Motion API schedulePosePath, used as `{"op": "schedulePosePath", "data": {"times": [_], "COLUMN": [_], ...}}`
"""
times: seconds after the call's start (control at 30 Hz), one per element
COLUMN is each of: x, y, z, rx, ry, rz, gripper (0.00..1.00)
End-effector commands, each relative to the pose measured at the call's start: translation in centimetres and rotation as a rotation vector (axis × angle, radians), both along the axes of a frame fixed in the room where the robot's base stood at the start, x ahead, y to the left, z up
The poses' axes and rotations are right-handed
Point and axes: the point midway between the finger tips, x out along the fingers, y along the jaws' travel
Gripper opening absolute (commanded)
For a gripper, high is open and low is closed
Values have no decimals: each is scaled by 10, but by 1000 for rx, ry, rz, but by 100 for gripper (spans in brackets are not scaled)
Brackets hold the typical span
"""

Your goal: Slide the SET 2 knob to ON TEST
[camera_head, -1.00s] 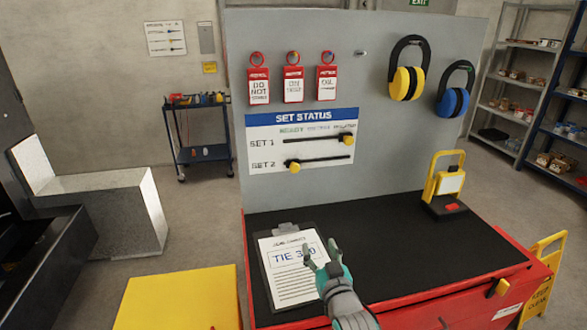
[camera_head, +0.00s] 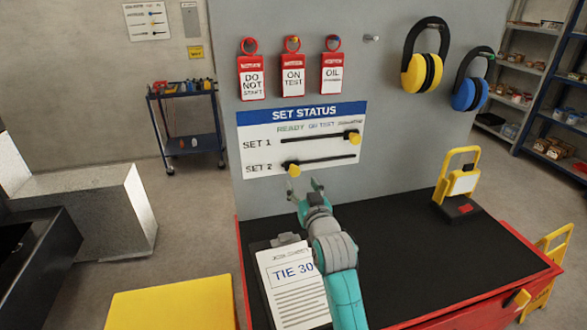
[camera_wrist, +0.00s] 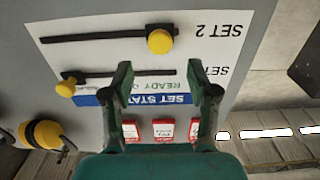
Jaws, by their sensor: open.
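The SET STATUS board (camera_head: 260,136) hangs on the grey panel, headed READY, ON TEST and a third blurred word. The yellow SET 2 knob (camera_head: 294,170) sits at the left end of its black slot, under READY. The SET 1 knob (camera_head: 353,137) is at the right end of its slot. My gripper (camera_head: 308,186) is open and empty, just below and right of the SET 2 knob in the head view. In the wrist view, upside down, the SET 2 knob (camera_wrist: 160,41) lies beyond my open fingertips (camera_wrist: 165,82), apart from them.
A clipboard (camera_head: 292,285) lies on the black bench top (camera_head: 410,245). A yellow lockout frame (camera_head: 458,184) stands at the right. The space before the board is clear.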

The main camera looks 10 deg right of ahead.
Motion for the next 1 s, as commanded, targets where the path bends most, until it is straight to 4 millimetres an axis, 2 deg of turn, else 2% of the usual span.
{"op": "schedulePosePath", "data": {"times": [0.2, 0.43, 0.6, 0.9, 0.93, 1.0], "x": [40, 73, 84, 86, 86, 86], "y": [0, 0, 0, 0, 0, 0], "z": [1, 1, 1, 0, 0, 0], "rx": [0, 0, 0, 0, 0, 0], "ry": [-1, 0, -1, -1, -1, 0], "rz": [0, 0, 0, 0, 0, 0], "gripper": [59, 59, 59, 59, 57, 39]}}
